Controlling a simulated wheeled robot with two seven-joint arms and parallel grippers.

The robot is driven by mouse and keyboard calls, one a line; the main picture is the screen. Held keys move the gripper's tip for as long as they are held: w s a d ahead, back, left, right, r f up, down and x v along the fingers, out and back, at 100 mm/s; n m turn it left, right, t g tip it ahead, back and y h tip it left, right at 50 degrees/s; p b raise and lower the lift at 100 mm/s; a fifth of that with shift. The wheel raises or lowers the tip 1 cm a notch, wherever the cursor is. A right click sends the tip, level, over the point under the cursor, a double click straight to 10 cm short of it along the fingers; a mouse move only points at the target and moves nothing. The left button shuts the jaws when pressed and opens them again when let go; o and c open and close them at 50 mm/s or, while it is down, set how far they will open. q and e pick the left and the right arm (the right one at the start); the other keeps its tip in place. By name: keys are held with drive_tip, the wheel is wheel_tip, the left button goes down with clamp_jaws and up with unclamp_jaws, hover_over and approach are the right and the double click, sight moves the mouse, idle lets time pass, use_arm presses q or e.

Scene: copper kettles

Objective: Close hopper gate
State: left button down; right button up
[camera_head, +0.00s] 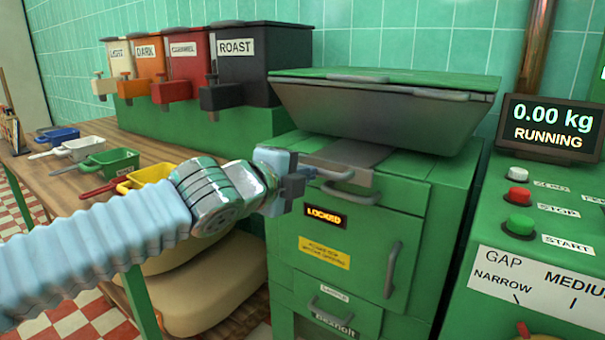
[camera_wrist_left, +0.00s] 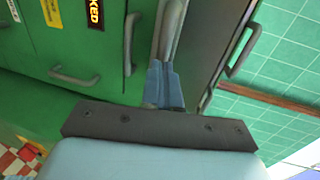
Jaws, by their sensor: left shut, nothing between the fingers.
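The green hopper (camera_head: 385,115) sits on top of a green cabinet, its lid down. A flat grey gate plate (camera_head: 350,152) shows under the hopper's front, with a grey bar handle (camera_head: 328,168) at its front end. My left gripper (camera_head: 298,178) is shut and empty at the left end of that handle; I cannot tell whether they touch. In the left wrist view the blue fingertips (camera_wrist_left: 164,85) are together, close to a grey bar (camera_wrist_left: 170,30). My right gripper is out of view.
The cabinet front has a lit "LOCKED" sign (camera_head: 326,217), a drawer handle (camera_head: 350,195) and an upright door handle (camera_head: 392,270). A control panel (camera_head: 540,230) stands at right; its display (camera_head: 550,127) reads 0.00 kg, RUNNING. Coffee bins (camera_head: 245,75) and coloured scoops (camera_head: 110,162) are at left.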

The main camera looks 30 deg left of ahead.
sight(323, 160)
use_arm(q)
drive_tip(key=x, duration=0.3)
drive_tip(key=r+x, duration=0.1)
drive_tip(key=x, duration=0.2)
drive_tip(key=shift+w+d, duration=0.1)
drive_tip(key=shift+w, duration=0.4)
drive_tip(key=shift+w+r, duration=0.1)
drive_tip(key=shift+r, duration=0.15)
